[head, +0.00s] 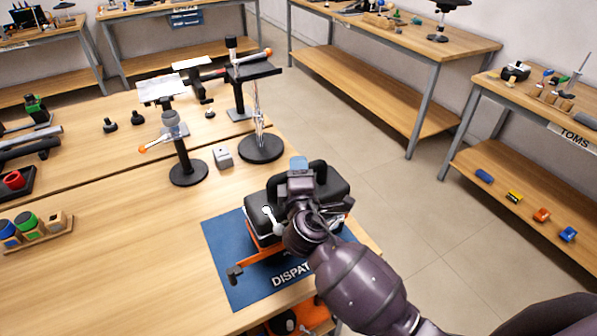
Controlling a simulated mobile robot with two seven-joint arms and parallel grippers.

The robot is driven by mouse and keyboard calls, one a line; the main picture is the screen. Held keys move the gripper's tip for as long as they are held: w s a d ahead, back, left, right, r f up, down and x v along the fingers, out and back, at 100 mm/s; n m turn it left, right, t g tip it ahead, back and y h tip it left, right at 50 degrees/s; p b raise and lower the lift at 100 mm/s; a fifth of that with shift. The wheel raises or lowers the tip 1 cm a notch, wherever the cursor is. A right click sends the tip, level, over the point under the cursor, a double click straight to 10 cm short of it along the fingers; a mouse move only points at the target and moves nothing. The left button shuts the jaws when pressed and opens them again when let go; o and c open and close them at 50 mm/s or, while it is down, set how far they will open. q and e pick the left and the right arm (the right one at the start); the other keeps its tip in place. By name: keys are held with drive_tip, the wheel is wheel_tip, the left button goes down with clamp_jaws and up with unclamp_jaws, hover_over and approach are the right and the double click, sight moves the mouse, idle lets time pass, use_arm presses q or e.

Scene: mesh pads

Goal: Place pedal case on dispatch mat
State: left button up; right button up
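The dispatch mat (222,255) is a blue sheet with white lettering at the near right corner of the wooden table. A black box-like item (334,187), which looks like the pedal case, is over the back part of the mat. An orange bar (262,260) with a dark end shows at its near side. My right gripper (299,178) is at the middle of the black item, among dark handle-like parts. My wrist covers much of the item, and the fingertips are hidden, so I cannot tell their grip. My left gripper is out of view.
A black round-based stand (188,172) and a taller stand (260,148) rise behind the mat, with a small grey block (222,158) between them. A wooden rack (38,236) with coloured pieces is at the left. The table left of the mat is clear.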

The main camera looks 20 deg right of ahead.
drive_tip(key=shift+o, duration=0.4)
drive_tip(key=shift+r, duration=0.1)
drive_tip(key=shift+r, duration=0.1)
drive_tip(key=v, duration=1.2)
drive_tip(key=s+d+f+m+g+y, duration=0.2)
drive_tip(key=s+d+f+m, duration=0.4)
drive_tip(key=f, duration=0.4)
drive_tip(key=s+d+f+m+g+y, duration=0.1)
drive_tip(key=s+d+f+m+g, duration=0.2)
drive_tip(key=s+d+f+m, duration=0.4)
drive_tip(key=shift+s+d+f+m+g+y, duration=0.2)
drive_tip(key=shift+d+f+m+g+y, duration=0.35)
drive_tip(key=shift+f, duration=0.8)
